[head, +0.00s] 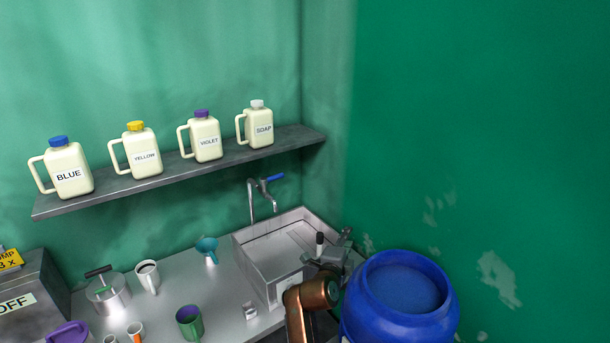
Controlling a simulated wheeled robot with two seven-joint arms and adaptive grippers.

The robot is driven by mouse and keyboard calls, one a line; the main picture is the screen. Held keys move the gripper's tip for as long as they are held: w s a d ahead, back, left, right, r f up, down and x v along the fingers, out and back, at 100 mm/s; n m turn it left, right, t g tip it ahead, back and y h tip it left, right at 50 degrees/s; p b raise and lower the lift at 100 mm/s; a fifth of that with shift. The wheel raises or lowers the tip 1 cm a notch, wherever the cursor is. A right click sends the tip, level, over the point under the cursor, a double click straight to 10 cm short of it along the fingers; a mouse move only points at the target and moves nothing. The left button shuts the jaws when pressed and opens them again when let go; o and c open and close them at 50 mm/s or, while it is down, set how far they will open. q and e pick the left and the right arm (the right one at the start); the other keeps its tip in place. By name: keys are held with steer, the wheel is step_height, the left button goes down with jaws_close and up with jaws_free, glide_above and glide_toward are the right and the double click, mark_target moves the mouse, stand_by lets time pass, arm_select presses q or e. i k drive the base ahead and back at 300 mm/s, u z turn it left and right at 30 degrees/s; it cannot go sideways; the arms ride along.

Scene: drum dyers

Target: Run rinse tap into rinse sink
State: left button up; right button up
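The rinse tap (252,202) is a grey metal tap with a blue lever (270,178), at the back edge of the rinse sink (262,284). The sink is a square grey metal basin in the counter, below the right end of the shelf. I see no water stream under the spout. My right gripper (330,240) is over the sink's right front side, below and to the right of the tap and apart from its lever. It is small and dark here, so its finger opening is unclear. My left gripper is not in view.
A blue drum (402,285) stands right of my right arm, by the green wall. A shelf (180,172) holds jugs labelled blue, yellow, violet and soap. Cups (189,323), a teal funnel (207,250) and a lidded metal pot (108,295) stand on the counter left of the sink.

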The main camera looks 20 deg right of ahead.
mark_target(264, 180)
steer(key=i, duration=1.3)
steer(key=u, duration=0.35)
